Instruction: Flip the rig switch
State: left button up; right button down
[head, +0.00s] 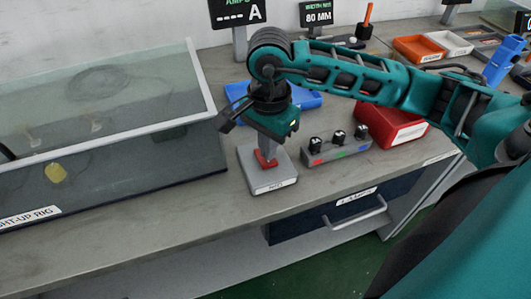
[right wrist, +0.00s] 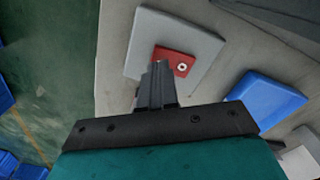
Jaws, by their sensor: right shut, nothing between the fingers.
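The rig switch is a grey block (head: 266,178) with a red rocker (head: 265,157) on top, standing near the front edge of the bench. In the right wrist view the grey block (right wrist: 199,45) lies under my fingers, and the red rocker (right wrist: 184,62) shows a pale round mark. My right gripper (right wrist: 159,68) is shut and empty, its tips overlapping the rocker's left part in that view. In the head view my right wrist hides most of the fingers; I cannot tell whether they touch the rocker. My left gripper is not in view.
A glass-walled case (head: 100,145) labelled as the light-up rig stands left of the switch, with a yellow bulb-like piece (head: 55,172) inside. A grey block with several black knobs (head: 337,148) stands to the right. A red box (head: 392,120) and a blue tray (head: 308,99) lie behind.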

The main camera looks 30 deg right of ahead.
jog(key=shift+f+b, duration=0.95)
jog(key=shift+b, duration=0.05)
dwell(0.8)
jog(key=shift+r+p, duration=2.1)
jog(key=shift+r, duration=1.45)
jog(key=shift+s, duration=0.1)
